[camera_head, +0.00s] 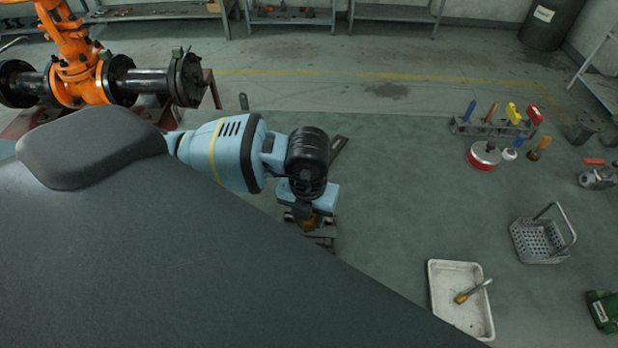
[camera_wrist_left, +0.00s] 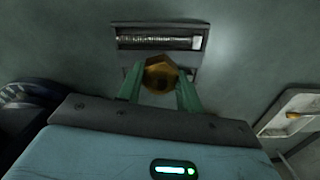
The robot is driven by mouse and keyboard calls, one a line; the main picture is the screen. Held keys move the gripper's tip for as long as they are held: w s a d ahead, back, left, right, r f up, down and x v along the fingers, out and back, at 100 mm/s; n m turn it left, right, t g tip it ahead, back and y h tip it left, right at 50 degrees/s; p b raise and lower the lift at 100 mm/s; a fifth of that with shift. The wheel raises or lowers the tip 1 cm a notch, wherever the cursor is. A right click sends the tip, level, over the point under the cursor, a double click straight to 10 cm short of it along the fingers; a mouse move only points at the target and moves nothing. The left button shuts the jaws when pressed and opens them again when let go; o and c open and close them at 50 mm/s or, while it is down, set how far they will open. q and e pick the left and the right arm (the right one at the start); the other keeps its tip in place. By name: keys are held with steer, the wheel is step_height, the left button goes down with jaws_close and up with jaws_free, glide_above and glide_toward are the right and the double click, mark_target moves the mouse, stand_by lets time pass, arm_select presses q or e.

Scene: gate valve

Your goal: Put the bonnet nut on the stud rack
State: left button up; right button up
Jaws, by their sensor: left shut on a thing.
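My left gripper (camera_head: 306,222) reaches down from its blue arm. In the left wrist view, its green fingers (camera_wrist_left: 159,90) are shut on the bonnet nut (camera_wrist_left: 161,73), a brass-coloured nut. A little of the nut (camera_head: 308,225) also shows below the gripper in the head view. The stud rack (camera_wrist_left: 201,62) is a grey frame just beyond the nut, with a threaded stud (camera_wrist_left: 155,42) lying across its far slot. The nut overlaps the rack's near part in the picture; I cannot tell whether they touch. In the head view, the gripper mostly hides the rack (camera_head: 324,242). My right gripper is not in view.
A grey basket (camera_head: 540,240), a tool rack (camera_head: 478,129) and a red-and-silver tin (camera_head: 484,156) are further right. The orange valve (camera_head: 78,78) is at upper left. Green surface between is clear.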

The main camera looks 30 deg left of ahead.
arm_select(q)
steer(key=shift+f, duration=0.85)
steer(key=shift+f, duration=0.3)
steer(key=o, duration=1)
step_height(320, 180, up, 13)
steer(key=shift+f+p, duration=0.2)
steer(key=shift+p, duration=0.25)
